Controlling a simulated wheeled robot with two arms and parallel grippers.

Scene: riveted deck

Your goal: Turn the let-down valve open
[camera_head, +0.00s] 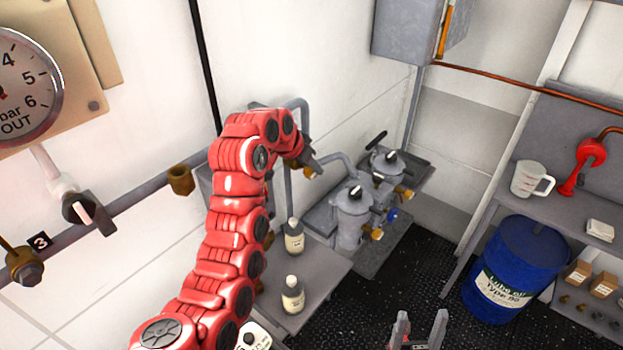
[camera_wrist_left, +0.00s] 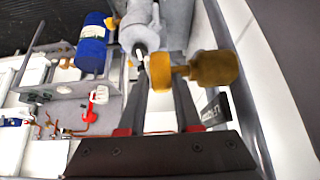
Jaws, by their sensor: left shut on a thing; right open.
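My left gripper (camera_head: 312,164) is at the end of the red arm, beside the grey pipework at the wall. In the left wrist view its two dark fingers (camera_wrist_left: 160,98) are around a brass valve fitting (camera_wrist_left: 160,78), shut on it. The fitting has a rounded brass knob (camera_wrist_left: 213,68) to its right. In the head view only a small brass part (camera_head: 309,173) shows by the fingertips; the rest is hidden. A dark tag (camera_wrist_left: 215,110) beside the fitting is too blurred to read, so I cannot confirm the valve's name. My right gripper (camera_head: 418,328) is open and empty, low in the head view.
Two grey filter pots (camera_head: 350,222) with brass and blue fittings stand right of my left gripper. Two bottles (camera_head: 293,295) stand on a grey bench below. A gauge (camera_head: 25,85) is at upper left. A blue drum (camera_head: 517,268) stands right. The dark floor between is clear.

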